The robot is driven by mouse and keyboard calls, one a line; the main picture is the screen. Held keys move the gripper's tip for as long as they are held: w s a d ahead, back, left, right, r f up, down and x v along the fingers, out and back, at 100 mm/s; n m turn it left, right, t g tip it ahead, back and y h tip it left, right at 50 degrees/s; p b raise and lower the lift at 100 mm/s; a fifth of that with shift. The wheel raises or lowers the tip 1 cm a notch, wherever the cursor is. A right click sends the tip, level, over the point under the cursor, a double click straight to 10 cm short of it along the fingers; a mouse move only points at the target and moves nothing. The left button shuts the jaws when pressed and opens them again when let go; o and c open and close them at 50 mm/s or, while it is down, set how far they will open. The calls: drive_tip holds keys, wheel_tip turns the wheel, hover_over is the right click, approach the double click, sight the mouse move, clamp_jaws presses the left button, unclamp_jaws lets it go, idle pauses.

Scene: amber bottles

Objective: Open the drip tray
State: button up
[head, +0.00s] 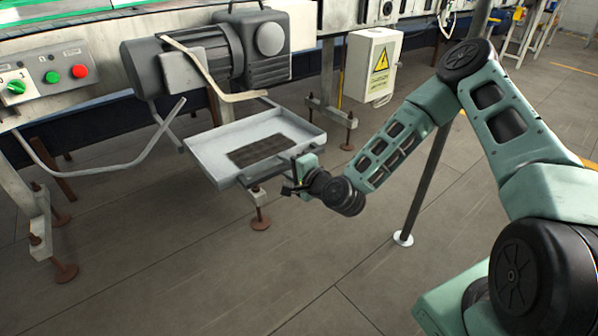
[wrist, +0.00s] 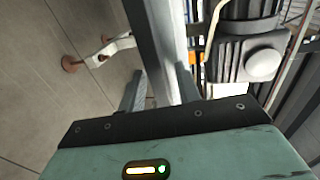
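The drip tray (head: 203,160) is a shallow light-grey metal pan with a dark grille (head: 262,151) in it. It juts out over the floor below the motor in the head view. My gripper (head: 293,184) is at the tray's front right corner. In the wrist view, the tray's grey wall (wrist: 163,35) runs down between my two fingers (wrist: 160,92). A gap shows between the left finger and the wall, so my gripper looks open around the edge. Contact on the right finger's side cannot be told.
A grey motor (head: 205,60) with a bent tan bar (head: 213,78) hangs above the tray. A white warning box (head: 371,65) stands to the right, near a dark pole (head: 425,180). A button panel (head: 50,77) is at left. The floor in front is clear.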

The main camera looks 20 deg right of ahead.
drive_tip(key=p+v, duration=0.8)
drive_tip(key=v, duration=0.9)
drive_tip(key=shift+d, duration=0.1)
